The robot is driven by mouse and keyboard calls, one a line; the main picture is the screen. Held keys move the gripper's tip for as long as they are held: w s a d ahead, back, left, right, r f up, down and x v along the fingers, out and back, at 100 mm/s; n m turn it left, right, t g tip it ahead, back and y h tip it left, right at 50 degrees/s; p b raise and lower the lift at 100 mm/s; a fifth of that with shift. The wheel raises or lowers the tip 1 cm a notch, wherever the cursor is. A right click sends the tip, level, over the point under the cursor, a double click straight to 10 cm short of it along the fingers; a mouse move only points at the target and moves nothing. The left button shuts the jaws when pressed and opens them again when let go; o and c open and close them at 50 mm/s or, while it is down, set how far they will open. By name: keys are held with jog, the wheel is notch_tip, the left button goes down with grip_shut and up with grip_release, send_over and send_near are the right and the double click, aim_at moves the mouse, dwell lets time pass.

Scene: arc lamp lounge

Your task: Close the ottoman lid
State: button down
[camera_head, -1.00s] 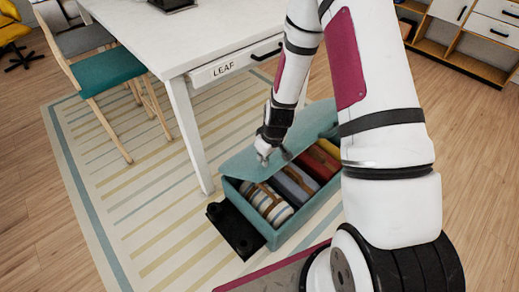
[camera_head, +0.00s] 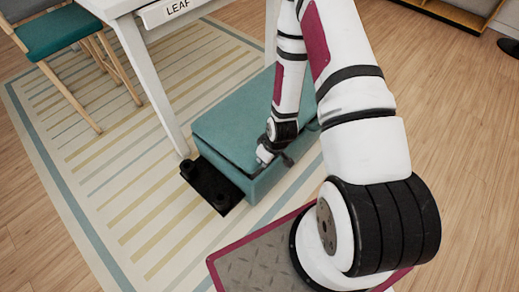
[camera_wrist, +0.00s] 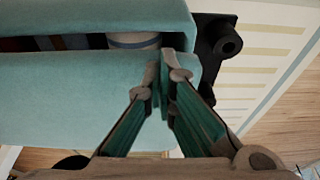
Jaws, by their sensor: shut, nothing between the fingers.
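The teal ottoman (camera_head: 268,184) stands on the rug beside the white table. Its lid (camera_head: 225,118) lies nearly flat over the box. In the wrist view a narrow gap remains between the lid (camera_wrist: 90,15) and the box wall (camera_wrist: 60,90), and a striped roll (camera_wrist: 133,40) shows inside it. My gripper (camera_head: 266,156) is at the lid's front edge. In the wrist view my gripper (camera_wrist: 165,72) has its fingers together and empty, with the tips at the box rim by the gap. I cannot tell if they touch the lid. My arm hides part of the ottoman's right side.
A black bracket-like piece (camera_head: 208,187) lies against the ottoman's left end. A white table leg (camera_head: 150,90) stands close behind it. A teal chair (camera_head: 58,32) is at the upper left. The striped rug (camera_head: 110,185) is clear in front, and wood floor is open at right.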

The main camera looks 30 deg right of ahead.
jog(key=shift+s+d+f+b, duration=0.1)
jog(key=shift+s+f+b, duration=0.15)
jog(key=shift+f, duration=0.5)
jog(key=shift+s+d+f+b, duration=0.15)
jog(key=shift+f+b, duration=0.15)
jog(key=shift+f, duration=0.4)
jog(key=shift+s+f+b, duration=0.2)
jog(key=shift+f+b, duration=0.1)
jog(key=shift+f, duration=0.45)
